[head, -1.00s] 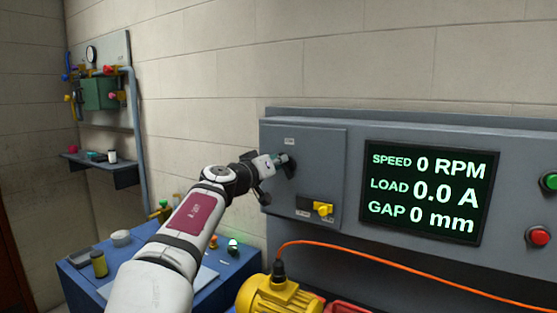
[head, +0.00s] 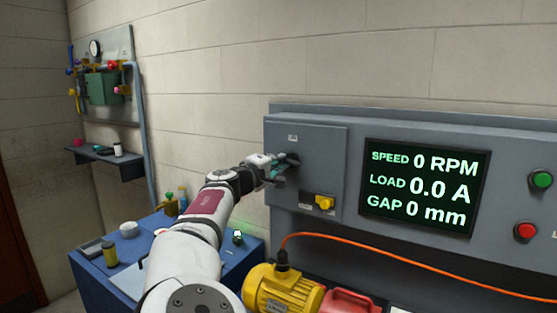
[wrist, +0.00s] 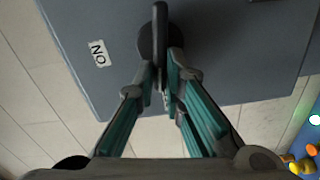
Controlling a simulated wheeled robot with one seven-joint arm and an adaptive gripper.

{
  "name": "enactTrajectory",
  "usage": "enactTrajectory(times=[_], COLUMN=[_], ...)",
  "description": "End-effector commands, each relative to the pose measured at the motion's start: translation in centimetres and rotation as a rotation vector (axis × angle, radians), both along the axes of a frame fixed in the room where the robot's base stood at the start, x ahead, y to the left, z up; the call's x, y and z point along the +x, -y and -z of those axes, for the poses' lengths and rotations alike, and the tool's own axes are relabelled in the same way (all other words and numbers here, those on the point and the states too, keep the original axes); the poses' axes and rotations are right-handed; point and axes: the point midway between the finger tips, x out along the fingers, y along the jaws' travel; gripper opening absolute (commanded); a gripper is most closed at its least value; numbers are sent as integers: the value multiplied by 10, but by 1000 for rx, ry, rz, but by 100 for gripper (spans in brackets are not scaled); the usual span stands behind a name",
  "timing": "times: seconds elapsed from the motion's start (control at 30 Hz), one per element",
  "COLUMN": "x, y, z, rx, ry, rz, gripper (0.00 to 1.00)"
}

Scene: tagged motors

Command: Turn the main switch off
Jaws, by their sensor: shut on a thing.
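The main switch is a dark rotary handle on a round base on the grey cabinet's left panel. In the head view the switch (head: 293,159) is partly hidden by my gripper (head: 281,167). In the wrist view the switch handle (wrist: 160,32) stands edge-on, and its lower end is between my fingers. My gripper (wrist: 163,82) is shut on this handle, one teal-padded finger on each side. A white label (wrist: 98,53), reading ON upside down, is left of the switch in the wrist view.
A yellow knob (head: 323,202) sits below the switch. Right of it are a display (head: 420,187) reading 0 RPM, a green button (head: 541,179) and a red button (head: 525,231). An orange cable (head: 400,263) runs to a yellow motor (head: 283,292). A blue bench (head: 100,284) stands left.

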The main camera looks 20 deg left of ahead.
Motion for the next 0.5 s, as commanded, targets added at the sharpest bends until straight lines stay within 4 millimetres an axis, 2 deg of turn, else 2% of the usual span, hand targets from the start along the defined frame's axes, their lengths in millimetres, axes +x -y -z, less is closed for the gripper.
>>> enactTrajectory(times=[0.2,0.5], x=[0,0], y=[0,0], z=[3,4], rx=[-114,-185], ry=[-24,-39], rz=[1,1], gripper=[0,0])
